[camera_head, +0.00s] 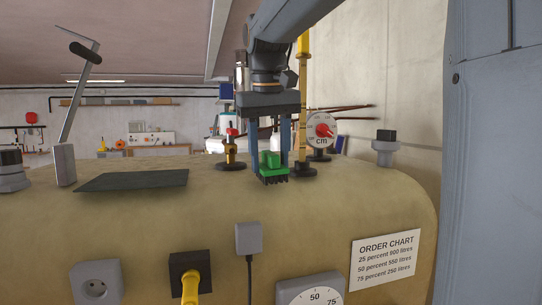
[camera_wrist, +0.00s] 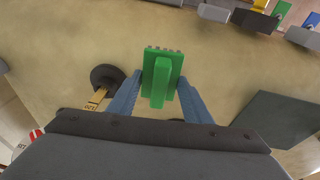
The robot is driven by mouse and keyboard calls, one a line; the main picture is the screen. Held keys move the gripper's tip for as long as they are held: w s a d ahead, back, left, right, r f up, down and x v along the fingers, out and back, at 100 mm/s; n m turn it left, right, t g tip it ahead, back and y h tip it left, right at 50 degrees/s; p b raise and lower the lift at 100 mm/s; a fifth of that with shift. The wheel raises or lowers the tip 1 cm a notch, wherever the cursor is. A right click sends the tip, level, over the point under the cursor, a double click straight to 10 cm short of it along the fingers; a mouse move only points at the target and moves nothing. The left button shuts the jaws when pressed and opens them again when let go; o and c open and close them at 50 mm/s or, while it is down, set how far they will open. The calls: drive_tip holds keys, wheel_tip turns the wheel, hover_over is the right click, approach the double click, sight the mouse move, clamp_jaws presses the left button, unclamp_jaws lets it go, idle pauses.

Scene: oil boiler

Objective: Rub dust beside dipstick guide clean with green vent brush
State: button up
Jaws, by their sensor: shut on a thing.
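My gripper (camera_head: 272,160) is shut on the green vent brush (camera_head: 270,163), bristles down, over the tank top. In the wrist view the brush (camera_wrist: 161,80) sits between my two blue fingers (camera_wrist: 160,95). I cannot tell whether the bristles touch the tank. Just right of the brush, a yellow dipstick (camera_head: 303,110) stands upright in a dark round base, the dipstick guide (camera_head: 303,171). In the wrist view the guide (camera_wrist: 104,75) and the marked dipstick (camera_wrist: 96,99) are left of the brush. I cannot make out a distinct dust patch; the brush and fingers may hide it.
A brass valve with a red top (camera_head: 231,150) stands left of my gripper. A round cm gauge (camera_head: 321,130) and a grey capped pipe (camera_head: 385,148) stand to the right. A dark flat plate (camera_head: 135,180) lies on the tank (camera_head: 330,205). A blue-grey cabinet (camera_head: 495,150) bounds the right.

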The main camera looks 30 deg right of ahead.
drive_tip(key=p+v, duration=0.2)
drive_tip(key=shift+w+d+r, duration=0.1)
drive_tip(key=shift+w+r, duration=0.05)
drive_tip(key=shift+r, duration=0.3)
drive_tip(key=shift+w+d+v, duration=0.1)
drive_tip(key=shift+w+v, duration=0.05)
drive_tip(key=shift+v, duration=0.85)
drive_tip(key=shift+w+d+v, duration=0.15)
drive_tip(key=shift+w+v, duration=0.05)
drive_tip(key=shift+v, duration=0.8)
